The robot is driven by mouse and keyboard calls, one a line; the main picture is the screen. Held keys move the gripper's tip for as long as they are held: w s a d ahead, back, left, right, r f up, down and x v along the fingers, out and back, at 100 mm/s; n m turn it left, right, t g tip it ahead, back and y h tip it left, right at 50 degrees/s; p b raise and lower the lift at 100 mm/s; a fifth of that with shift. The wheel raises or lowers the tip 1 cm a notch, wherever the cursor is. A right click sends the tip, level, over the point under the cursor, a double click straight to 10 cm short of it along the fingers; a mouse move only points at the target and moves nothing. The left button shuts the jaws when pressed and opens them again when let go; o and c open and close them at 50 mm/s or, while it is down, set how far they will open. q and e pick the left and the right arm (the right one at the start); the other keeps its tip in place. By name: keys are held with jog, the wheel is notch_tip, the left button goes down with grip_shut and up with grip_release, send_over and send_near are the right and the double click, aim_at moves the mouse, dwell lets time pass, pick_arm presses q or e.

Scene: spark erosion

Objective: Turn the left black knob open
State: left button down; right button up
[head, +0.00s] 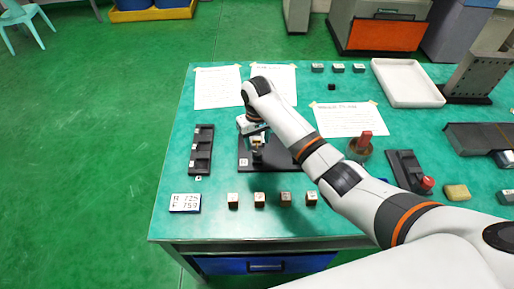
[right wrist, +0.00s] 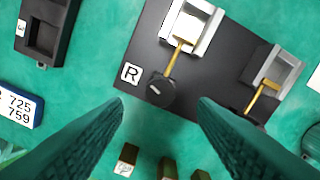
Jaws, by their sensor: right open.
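The left black knob (right wrist: 156,88) sits at the near left of a black panel (right wrist: 205,72), beside a white R label (right wrist: 131,74). It has a small pale mark on top. In the head view the knob (head: 257,158) stands at the front of the panel (head: 285,162). My right gripper (right wrist: 161,103) is open and empty, its fingertips on either side of and just short of the knob in the picture, with no contact visible. A brass rod (right wrist: 178,58) runs from the knob to a pale holder. The panel's right knob is mostly hidden by a finger. My left gripper is out of view.
A black tray (head: 193,151) lies left of the panel. Several small blocks (head: 259,199) line the front, with a number card (head: 185,203) at left. Paper sheets (head: 217,87) lie behind. A red-handled tool (head: 365,139) stands right. My right arm crosses over the panel.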

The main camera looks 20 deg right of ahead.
aim_at(257, 152)
notch_tip(257, 152, down, 5)
jog(key=shift+f, duration=0.15)
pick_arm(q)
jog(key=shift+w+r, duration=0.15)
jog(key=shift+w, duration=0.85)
pick_arm(e)
jog(key=c, duration=1)
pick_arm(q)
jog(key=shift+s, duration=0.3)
pick_arm(e)
jog(key=shift+o, duration=0.2)
